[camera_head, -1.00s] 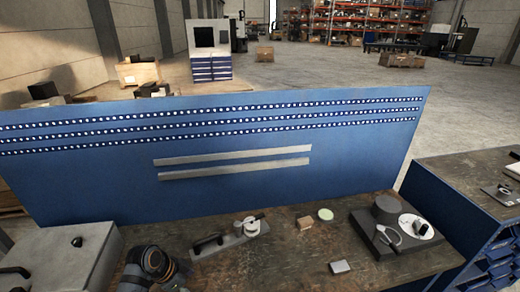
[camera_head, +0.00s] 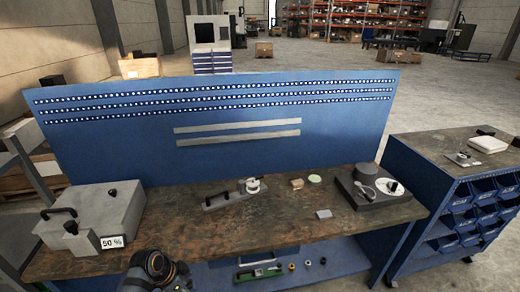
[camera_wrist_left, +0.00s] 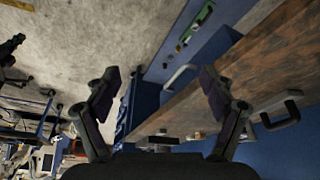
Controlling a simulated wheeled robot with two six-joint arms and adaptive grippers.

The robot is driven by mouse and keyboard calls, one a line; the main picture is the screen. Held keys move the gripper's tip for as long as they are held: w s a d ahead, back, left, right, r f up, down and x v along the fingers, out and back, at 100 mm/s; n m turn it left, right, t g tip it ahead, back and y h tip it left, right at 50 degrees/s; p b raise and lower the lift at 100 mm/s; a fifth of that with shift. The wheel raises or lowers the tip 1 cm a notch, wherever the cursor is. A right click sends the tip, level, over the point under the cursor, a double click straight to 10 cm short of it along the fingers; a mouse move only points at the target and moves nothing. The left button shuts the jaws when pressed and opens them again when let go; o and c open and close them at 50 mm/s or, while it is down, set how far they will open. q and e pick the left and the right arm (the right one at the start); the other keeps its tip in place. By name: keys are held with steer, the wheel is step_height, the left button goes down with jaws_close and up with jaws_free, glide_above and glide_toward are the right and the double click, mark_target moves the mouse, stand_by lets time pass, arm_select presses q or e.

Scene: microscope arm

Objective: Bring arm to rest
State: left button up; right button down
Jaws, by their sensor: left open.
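My left gripper (camera_wrist_left: 162,95) shows in the left wrist view with its two dark fingers spread wide and nothing between them. It is turned sideways to the workbench (camera_wrist_left: 255,65), whose wooden top and blue side lie beyond the fingers. In the head view a dark rounded part of my arm shows at the bottom, in front of the bench (camera_head: 290,235); no fingers show there. A dark base with a cylinder and white dial (camera_head: 370,188) stands at the right. My right gripper is not seen.
A grey box with handles and a 50 % sign (camera_head: 95,215) stands on the left of the bench. A blue perforated panel (camera_head: 220,120) rises behind. A lower shelf holds a green-based tool (camera_head: 258,272). A blue bin cabinet (camera_head: 460,200) stands right.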

arm_select(q)
steer(key=s+a+f+n+y+b, duration=0.1)
steer(key=s+a+f+n+b, duration=0.15)
steer(key=f, duration=0.65)
steer(key=s+a+f+n+y+b, duration=0.15)
steer(key=s+f, duration=0.25)
steer(key=f, duration=0.5)
steer(key=s+a+f+n+b, duration=0.1)
steer(key=s+f+n, duration=0.25)
steer(key=f, duration=0.55)
steer(key=s+f+n+y+b, duration=0.1)
steer(key=s+f+b, duration=0.1)
steer(key=s+f, duration=0.6)
steer(key=s+a+f+n+g+b, duration=0.1)
steer(key=s+f+n+b, duration=0.1)
steer(key=s+f, duration=0.7)
steer(key=s, duration=0.8)
steer(key=shift+y, duration=0.35)
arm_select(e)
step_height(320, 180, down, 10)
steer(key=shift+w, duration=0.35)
arm_select(q)
steer(key=shift+s, duration=0.1)
